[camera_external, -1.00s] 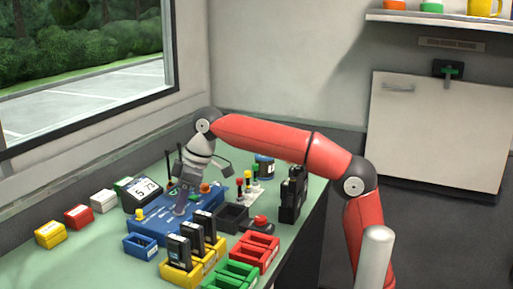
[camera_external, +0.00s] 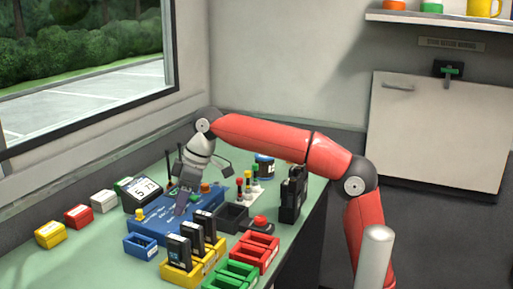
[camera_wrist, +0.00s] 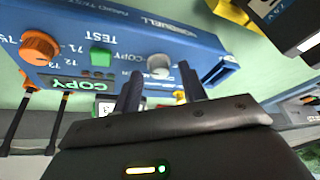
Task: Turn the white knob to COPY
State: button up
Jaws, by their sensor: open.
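A blue console box (camera_external: 150,229) stands on the green counter; in the wrist view its panel (camera_wrist: 140,20) fills the upper part. The white knob (camera_wrist: 158,66) is on that panel beside a printed COPY label. A small display (camera_wrist: 76,84) on the panel's edge shows COPY in green. My gripper (camera_wrist: 158,80) is open, with one finger on either side of the white knob in the picture. I cannot tell whether the fingers touch it. In the external view my gripper (camera_external: 181,209) points down over the console and hides the knob.
An orange knob (camera_wrist: 38,47) and a green button (camera_wrist: 100,57) share the panel. Black antennas (camera_wrist: 22,115) rise at its far side. Yellow (camera_external: 178,275), red (camera_external: 268,248) and green (camera_external: 232,272) bins crowd the front. A dark tray (camera_external: 233,217) sits right of the console.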

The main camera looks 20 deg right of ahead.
jog(key=p+v, duration=0.1)
jog(key=v, duration=0.6)
jog(key=shift+r, duration=0.35)
jog(key=shift+d+f, duration=0.1)
jog(key=a+f+n+b, duration=0.1)
jog(key=f, duration=0.1)
jog(key=a+f+b, duration=0.1)
jog(key=f+b, duration=0.1)
jog(key=f+n+b, duration=0.1)
jog(key=f+b, duration=0.1)
jog(key=f, duration=0.1)
jog(key=shift+w+a+n+g, duration=0.3)
jog(key=shift+a+g, duration=0.1)
